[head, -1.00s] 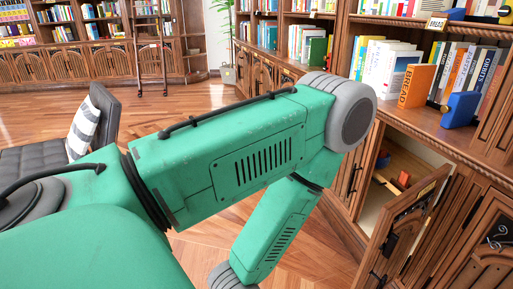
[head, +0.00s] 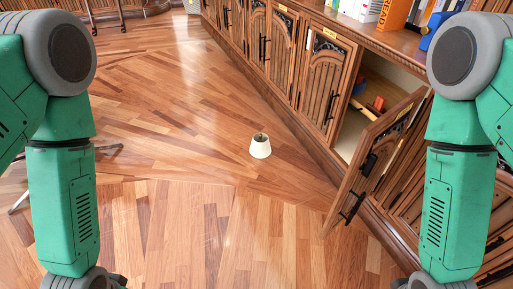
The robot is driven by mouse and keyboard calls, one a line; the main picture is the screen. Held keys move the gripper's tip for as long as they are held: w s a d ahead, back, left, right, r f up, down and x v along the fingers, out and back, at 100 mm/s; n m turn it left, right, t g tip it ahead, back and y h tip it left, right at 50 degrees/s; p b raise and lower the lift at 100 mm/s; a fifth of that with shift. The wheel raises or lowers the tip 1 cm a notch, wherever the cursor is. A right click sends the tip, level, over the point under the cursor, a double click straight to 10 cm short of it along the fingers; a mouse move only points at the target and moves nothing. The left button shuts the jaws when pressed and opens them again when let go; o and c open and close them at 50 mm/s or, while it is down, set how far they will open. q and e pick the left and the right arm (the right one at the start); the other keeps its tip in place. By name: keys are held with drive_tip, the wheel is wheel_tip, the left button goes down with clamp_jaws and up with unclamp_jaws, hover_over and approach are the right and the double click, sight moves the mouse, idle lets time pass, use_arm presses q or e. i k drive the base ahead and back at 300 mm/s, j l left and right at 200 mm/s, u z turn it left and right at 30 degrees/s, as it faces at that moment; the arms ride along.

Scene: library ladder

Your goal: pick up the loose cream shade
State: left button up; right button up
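The loose cream shade (head: 260,148) is a small cone-shaped lampshade with a dark opening at its top. It stands upright on the wooden floor near the middle of the head view, to the left of the cabinets. My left arm comes down along the left edge of the view and my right arm along the right edge. Both end at the bottom of the picture, and neither gripper's fingers can be made out. Neither arm touches the shade.
A cabinet door (head: 372,165) stands open at the right, jutting over the floor. Small colored items lie inside the cabinet. Closed cabinets (head: 325,85) run along the right, with books (head: 366,10) on top. Thin chair legs (head: 108,147) show at the left. The floor (head: 190,190) around the shade is clear.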

sight(261, 147)
drive_tip(key=z, duration=0.2)
drive_tip(key=i+j+z, duration=0.15)
drive_tip(key=z, duration=0.3)
drive_tip(key=i+j+z, duration=0.25)
drive_tip(key=z, duration=0.2)
drive_tip(key=i+j+z, duration=0.2)
drive_tip(key=j+z, duration=0.15)
drive_tip(key=z, duration=0.15)
drive_tip(key=i+j, duration=0.15)
drive_tip(key=j, duration=0.3)
drive_tip(key=i+j+z, duration=0.1)
drive_tip(key=j, duration=0.3)
drive_tip(key=i+j+z, duration=0.1)
drive_tip(key=j, duration=0.35)
drive_tip(key=i+j, duration=0.2)
drive_tip(key=j, duration=0.25)
drive_tip(key=i+j+z, duration=0.1)
drive_tip(key=j, duration=0.35)
drive_tip(key=i+j, duration=0.1)
drive_tip(key=j, duration=0.35)
drive_tip(key=i+j+z, duration=0.1)
drive_tip(key=j, duration=0.35)
